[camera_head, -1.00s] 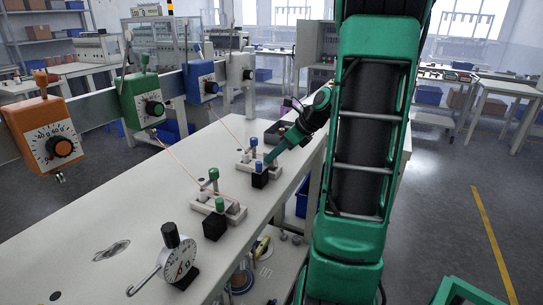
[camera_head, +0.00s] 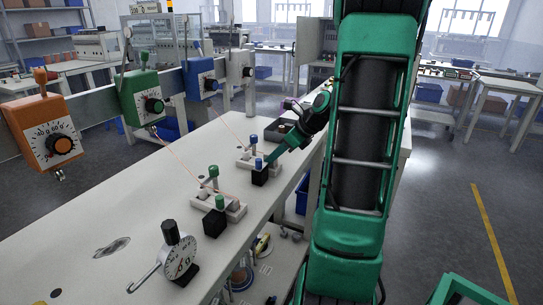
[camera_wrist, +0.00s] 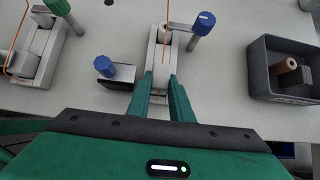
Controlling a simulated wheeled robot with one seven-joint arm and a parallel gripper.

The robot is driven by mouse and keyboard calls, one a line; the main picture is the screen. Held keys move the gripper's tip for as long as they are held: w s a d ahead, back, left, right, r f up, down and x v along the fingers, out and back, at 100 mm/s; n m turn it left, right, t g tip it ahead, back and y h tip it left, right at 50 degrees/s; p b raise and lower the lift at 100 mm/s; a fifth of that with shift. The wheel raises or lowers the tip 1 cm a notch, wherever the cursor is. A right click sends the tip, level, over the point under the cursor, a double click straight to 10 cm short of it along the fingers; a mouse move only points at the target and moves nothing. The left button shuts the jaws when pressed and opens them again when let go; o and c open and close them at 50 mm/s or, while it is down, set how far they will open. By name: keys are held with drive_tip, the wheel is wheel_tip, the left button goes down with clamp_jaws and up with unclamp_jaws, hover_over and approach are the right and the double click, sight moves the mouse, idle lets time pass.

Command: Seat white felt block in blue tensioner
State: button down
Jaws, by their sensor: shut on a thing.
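The blue tensioner is taken to be the pale base (camera_wrist: 156,48) with a blue-topped post (camera_wrist: 201,24); its post also shows in the head view (camera_head: 254,138). My gripper (camera_wrist: 160,84) is at the near end of this base, one green finger on each side. It is shut on a small whitish piece (camera_wrist: 159,82), which looks like the white felt block. The piece lies in line with the base's channel. The fingers hide its sides, and I cannot tell whether it is fully down. In the head view my gripper (camera_head: 272,156) reaches in from the right.
A black block with a blue knob (camera_wrist: 113,70) stands close left of my gripper. A grey tray (camera_wrist: 258,72) holding a brown spool is at the right. A thin orange thread (camera_wrist: 166,30) runs over the base. A green-post unit (camera_wrist: 39,50) is farther left.

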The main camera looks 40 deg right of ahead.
drive_tip(key=shift+f, duration=0.35)
drive_tip(key=c, duration=1.5)
unclamp_jaws()
drive_tip(key=v, duration=1)
drive_tip(key=shift+s+r, duration=0.2)
drive_tip(key=shift+r, duration=0.1)
